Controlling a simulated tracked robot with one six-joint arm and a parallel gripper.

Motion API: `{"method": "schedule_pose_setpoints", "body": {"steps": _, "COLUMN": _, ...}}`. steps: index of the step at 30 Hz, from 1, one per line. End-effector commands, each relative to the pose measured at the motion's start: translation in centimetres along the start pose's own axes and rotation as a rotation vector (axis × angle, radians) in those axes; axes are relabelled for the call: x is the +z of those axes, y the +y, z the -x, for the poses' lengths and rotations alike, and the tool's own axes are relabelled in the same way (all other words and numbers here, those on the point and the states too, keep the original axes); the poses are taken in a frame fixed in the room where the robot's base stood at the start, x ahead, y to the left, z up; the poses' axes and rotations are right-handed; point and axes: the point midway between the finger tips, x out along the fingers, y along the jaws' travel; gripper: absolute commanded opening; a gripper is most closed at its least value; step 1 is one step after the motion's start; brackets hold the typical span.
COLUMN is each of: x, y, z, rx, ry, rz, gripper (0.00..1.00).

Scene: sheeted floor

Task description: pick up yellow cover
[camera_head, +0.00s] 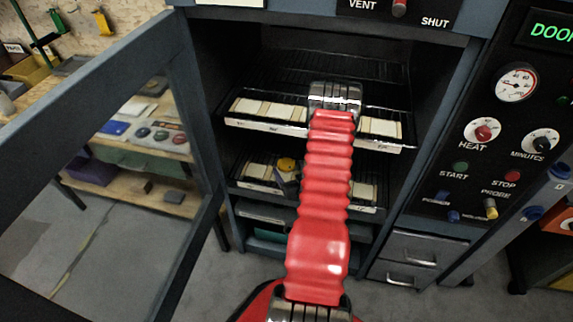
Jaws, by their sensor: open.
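A small round yellow cover (287,164) sits on top of a grey piece on the lower rack inside the open cabinet, left of my arm. It is the likeliest match for the yellow cover, but it is small in this view. My red ribbed arm reaches into the cabinet and ends in my metal gripper (335,97) at the upper rack. My gripper is open, above and to the right of the yellow cover. Its fingertips are hard to make out, and I see nothing held in it. My arm hides the middle of both racks.
The upper rack (265,125) and lower rack (262,187) carry pale flat blocks. The glazed cabinet door (185,110) stands open at left. A control panel (490,150) with knobs and a yellow-tipped probe (491,208) is at right. Drawers (407,262) sit below it.

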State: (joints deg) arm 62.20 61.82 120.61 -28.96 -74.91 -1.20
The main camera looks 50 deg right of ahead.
Motion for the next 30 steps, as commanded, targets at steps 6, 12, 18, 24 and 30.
{"method": "schedule_pose_setpoints", "body": {"steps": 6, "x": 0.1, "y": 0.0, "z": -2.8, "rx": 0.000, "ry": 0.001, "rz": 0.001, "gripper": 0.78}}
{"method": "schedule_pose_setpoints", "body": {"steps": 12, "x": 0.1, "y": 0.1, "z": -3.3, "rx": 0.001, "ry": 0.001, "rz": 0.000, "gripper": 0.78}}
{"method": "schedule_pose_setpoints", "body": {"steps": 18, "x": 0.1, "y": 0.1, "z": -3.3, "rx": 0.001, "ry": 0.001, "rz": 0.000, "gripper": 0.78}}
{"method": "schedule_pose_setpoints", "body": {"steps": 24, "x": 0.1, "y": 0.1, "z": -3.2, "rx": 0.001, "ry": 0.001, "rz": 0.000, "gripper": 0.78}}
{"method": "schedule_pose_setpoints", "body": {"steps": 30, "x": 0.1, "y": 0.1, "z": -3.2, "rx": 0.001, "ry": 0.001, "rz": 0.000, "gripper": 0.66}}
